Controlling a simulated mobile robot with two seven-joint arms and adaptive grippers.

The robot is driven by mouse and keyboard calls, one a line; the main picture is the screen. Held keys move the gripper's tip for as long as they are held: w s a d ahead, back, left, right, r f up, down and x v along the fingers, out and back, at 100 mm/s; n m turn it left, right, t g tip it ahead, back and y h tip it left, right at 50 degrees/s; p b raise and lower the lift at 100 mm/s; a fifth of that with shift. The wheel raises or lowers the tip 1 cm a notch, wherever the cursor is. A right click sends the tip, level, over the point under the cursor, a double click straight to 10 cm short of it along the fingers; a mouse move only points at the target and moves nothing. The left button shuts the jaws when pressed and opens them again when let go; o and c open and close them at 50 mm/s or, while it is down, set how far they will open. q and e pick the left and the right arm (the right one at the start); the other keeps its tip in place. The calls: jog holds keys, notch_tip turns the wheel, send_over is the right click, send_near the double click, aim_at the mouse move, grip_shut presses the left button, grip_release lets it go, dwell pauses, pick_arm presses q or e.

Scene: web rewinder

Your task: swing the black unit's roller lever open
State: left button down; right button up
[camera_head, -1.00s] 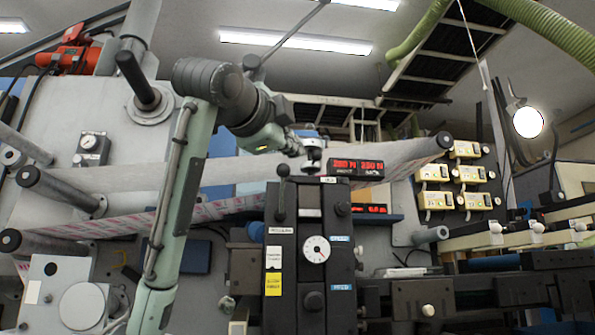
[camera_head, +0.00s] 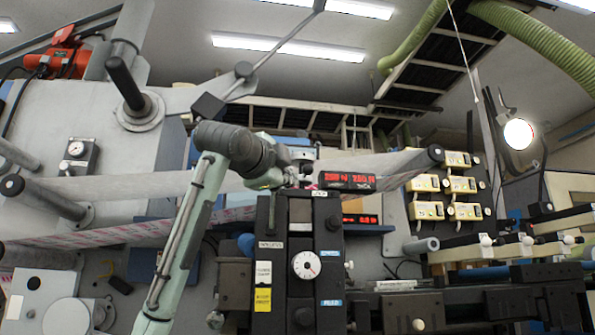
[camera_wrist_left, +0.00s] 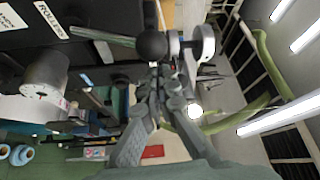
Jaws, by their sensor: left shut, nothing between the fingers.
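The black unit (camera_head: 329,240) stands upright in the middle of the head view, with a white dial (camera_head: 306,265) on its front. Its roller lever is mostly hidden there behind my left gripper (camera_head: 285,178), at the unit's top. In the left wrist view the lever is a grey rod (camera_wrist_left: 100,35) ending in a black ball knob (camera_wrist_left: 152,45), beside a "ROLLERS" label. My left gripper (camera_wrist_left: 160,78) is shut and empty, its fingertips close to the ball knob; I cannot tell whether they touch. My right gripper is not in view.
A red-digit display (camera_head: 347,180) sits just behind the unit's top. The printed web (camera_head: 110,233) runs behind my arm. Yellow-cream modules (camera_head: 459,185) are at the right. A silver knob (camera_wrist_left: 45,77) projects from the unit in the wrist view.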

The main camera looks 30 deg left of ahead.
pick_arm(q)
jog(key=shift+s+a+f, duration=0.15)
jog(key=shift+s+a, duration=0.05)
jog(key=shift+a, duration=0.2)
jog(key=shift+a, duration=0.1)
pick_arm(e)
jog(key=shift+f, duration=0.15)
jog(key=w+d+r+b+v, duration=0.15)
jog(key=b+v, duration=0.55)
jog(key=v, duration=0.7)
pick_arm(q)
jog(key=s+a+f+n+t+y, duration=0.1)
jog(key=s+a+n+y, duration=0.1)
jog(key=n, duration=0.5)
jog(key=s+a+f+n+t+y+b, duration=0.1)
jog(key=s+a+f+n+y, duration=0.1)
jog(key=a+n+y, duration=0.3)
jog(key=shift+s+n, duration=0.65)
jog(key=shift+n, duration=0.35)
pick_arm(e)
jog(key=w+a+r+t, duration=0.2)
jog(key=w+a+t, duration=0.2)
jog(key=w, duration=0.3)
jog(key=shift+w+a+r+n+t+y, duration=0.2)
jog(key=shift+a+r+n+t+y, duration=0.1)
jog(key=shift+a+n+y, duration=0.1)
pick_arm(q)
jog(key=shift+f, duration=0.1)
